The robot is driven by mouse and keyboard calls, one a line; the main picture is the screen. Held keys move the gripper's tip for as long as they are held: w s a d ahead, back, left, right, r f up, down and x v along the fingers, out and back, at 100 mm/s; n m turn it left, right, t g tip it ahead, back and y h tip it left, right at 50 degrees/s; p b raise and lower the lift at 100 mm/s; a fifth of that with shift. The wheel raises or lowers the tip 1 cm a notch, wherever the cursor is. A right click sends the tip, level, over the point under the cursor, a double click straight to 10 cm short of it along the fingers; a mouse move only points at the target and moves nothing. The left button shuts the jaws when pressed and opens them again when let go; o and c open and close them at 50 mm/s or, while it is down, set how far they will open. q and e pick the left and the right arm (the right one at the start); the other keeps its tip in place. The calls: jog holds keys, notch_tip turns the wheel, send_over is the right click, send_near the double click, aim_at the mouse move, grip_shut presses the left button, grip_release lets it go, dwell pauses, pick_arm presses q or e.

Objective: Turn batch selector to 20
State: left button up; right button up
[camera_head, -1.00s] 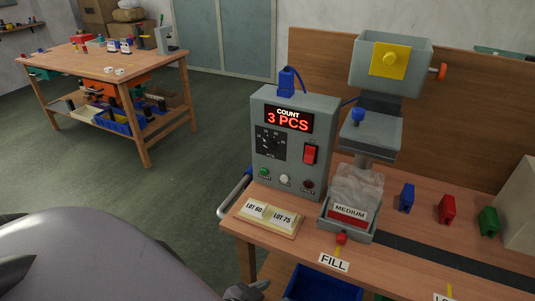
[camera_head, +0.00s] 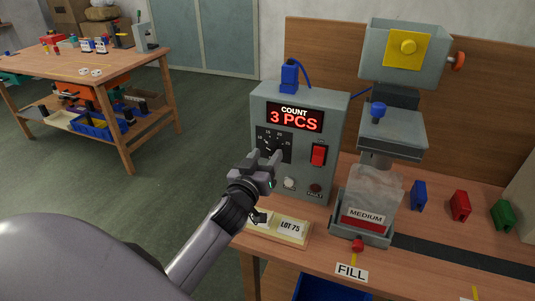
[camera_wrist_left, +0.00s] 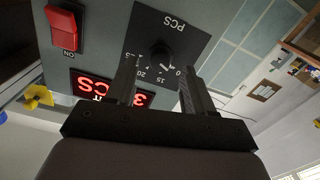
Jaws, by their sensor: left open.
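The batch selector (camera_wrist_left: 160,55) is a black round knob on a black dial plate marked PCS, with numbers such as 15 and 20 around it. In the head view the dial plate (camera_head: 265,133) is on the front of the grey control box (camera_head: 335,120), partly hidden by my left gripper. My left gripper (camera_head: 265,158) is open in front of the dial. In the left wrist view its fingers (camera_wrist_left: 158,95) point at the knob, one toward each side, with nothing visibly held. The knob's exact setting is hard to read. My right gripper is not in view.
The box has a display reading COUNT 3 PCS (camera_head: 295,118), a red rocker switch (camera_head: 318,155) and a white button (camera_head: 289,183). The dispenser with a MEDIUM bag (camera_head: 372,190) stands to the right. Lot plates (camera_head: 290,229) lie in front of the box.

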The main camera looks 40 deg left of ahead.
pick_arm(q)
jog(key=shift+x, duration=0.85)
grip_shut()
